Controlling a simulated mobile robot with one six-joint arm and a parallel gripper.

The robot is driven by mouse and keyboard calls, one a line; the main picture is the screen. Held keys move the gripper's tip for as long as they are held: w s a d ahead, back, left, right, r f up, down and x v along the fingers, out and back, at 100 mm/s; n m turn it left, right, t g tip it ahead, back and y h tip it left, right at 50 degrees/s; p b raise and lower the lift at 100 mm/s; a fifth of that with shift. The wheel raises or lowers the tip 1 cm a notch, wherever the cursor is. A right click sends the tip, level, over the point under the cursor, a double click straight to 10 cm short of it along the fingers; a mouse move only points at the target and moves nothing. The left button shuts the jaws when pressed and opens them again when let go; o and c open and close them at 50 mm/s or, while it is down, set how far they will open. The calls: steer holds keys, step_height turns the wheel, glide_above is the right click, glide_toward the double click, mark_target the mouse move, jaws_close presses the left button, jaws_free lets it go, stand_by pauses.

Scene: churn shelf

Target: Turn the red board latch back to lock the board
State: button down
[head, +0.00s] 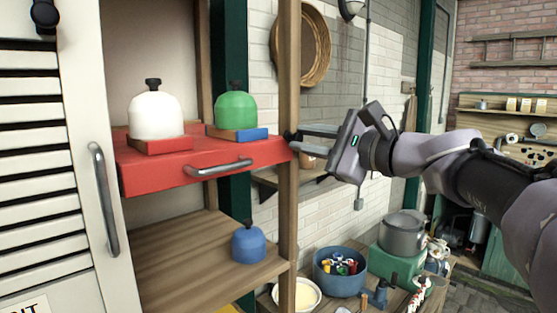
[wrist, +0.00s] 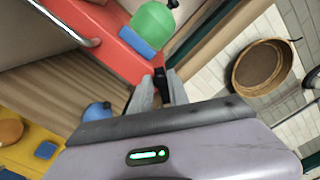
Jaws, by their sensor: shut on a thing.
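The red board (head: 200,160) is a shelf board with a metal handle (head: 218,168) on its front edge. It also shows in the wrist view (wrist: 105,42). The board's latch is a small dark piece (wrist: 160,75) at the wooden post by the board's right end. My gripper (head: 295,142) reaches in from the right at board height. Its two fingers (wrist: 162,88) are shut on the latch and hide most of it. The latch's exact angle cannot be told.
A white churn (head: 155,115) and a green churn (head: 236,110) stand on the red board. A blue churn (head: 248,243) stands on the wooden shelf below. The wooden post (head: 288,210) is beside my fingers. A white louvred door (head: 75,200) stands at the left.

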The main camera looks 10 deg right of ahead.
steer(key=n+b, duration=0.1)
steer(key=b, duration=0.1)
steer(key=f+n+b, duration=0.1)
steer(key=b, duration=0.1)
steer(key=f+n+b, duration=0.1)
steer(key=n+b, duration=0.1)
steer(key=shift+s+a+f, duration=0.15)
steer(key=shift+s+a, duration=0.1)
steer(key=shift+a, duration=0.05)
steer(key=n+b, duration=0.2)
steer(key=b, duration=0.1)
steer(key=shift+f+n, duration=0.3)
steer(key=shift+n, duration=0.1)
steer(key=c, duration=1.3)
jaws_free()
steer(key=v, duration=1.7)
steer(key=shift+s, duration=0.2)
